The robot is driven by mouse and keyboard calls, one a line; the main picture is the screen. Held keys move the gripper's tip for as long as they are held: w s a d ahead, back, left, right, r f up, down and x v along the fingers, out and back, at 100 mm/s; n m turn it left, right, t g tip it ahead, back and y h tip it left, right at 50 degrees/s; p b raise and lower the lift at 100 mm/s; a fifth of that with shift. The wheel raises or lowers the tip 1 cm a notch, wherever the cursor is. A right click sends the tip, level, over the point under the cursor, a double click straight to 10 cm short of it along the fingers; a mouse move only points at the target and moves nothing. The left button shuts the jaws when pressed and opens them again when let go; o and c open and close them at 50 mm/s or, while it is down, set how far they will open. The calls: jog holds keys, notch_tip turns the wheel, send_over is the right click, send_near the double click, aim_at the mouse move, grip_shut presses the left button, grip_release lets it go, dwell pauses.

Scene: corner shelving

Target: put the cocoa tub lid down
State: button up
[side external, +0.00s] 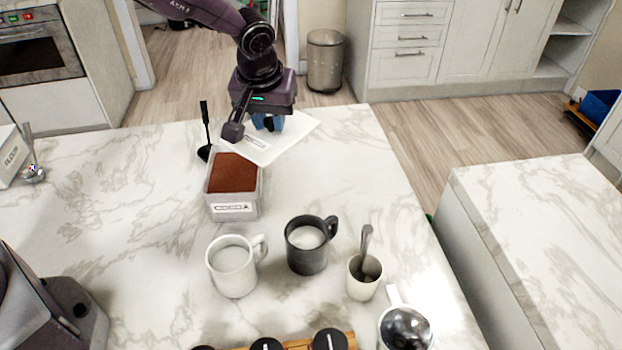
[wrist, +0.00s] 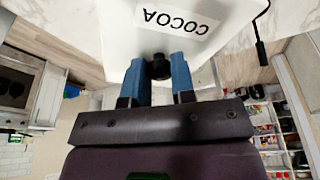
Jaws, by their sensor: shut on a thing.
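The cocoa tub lid (side external: 290,135) is a flat white square with a label. In the wrist view the lid (wrist: 120,35) shows the word COCOA and a black knob. My gripper (side external: 268,123) is over the lid at the far end of the counter. In the wrist view the blue fingers of my gripper (wrist: 160,72) are shut on the knob. I cannot tell whether the lid touches the counter. The cocoa tub (side external: 233,209) stands uncovered in front of the lid, full of brown powder.
A black ladle (side external: 205,135) is left of the lid. A white mug (side external: 233,268), a dark mug (side external: 306,250) and a cup with a spoon (side external: 364,285) stand nearer the camera. The marble counter (side external: 130,190) is clear left of the tub.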

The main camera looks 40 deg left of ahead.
aim_at(301, 126)
jog(key=w+d+f+m, duration=0.1)
jog(key=w+f, duration=0.1)
jog(key=w+d+f+m, duration=0.1)
jog(key=w+f, duration=0.1)
jog(key=w, duration=0.1)
jog(key=w+d+f+m+h, duration=0.1)
jog(key=w+f+m, duration=0.1)
jog(key=shift+w, duration=0.35)
jog(key=shift+t, duration=0.3)
notch_tip(301, 126, down, 10)
jog(key=shift+w+f, duration=0.1)
jog(key=shift+w, duration=0.05)
jog(key=o, duration=0.9)
jog(key=shift+f, duration=0.1)
jog(key=v, duration=1.2)
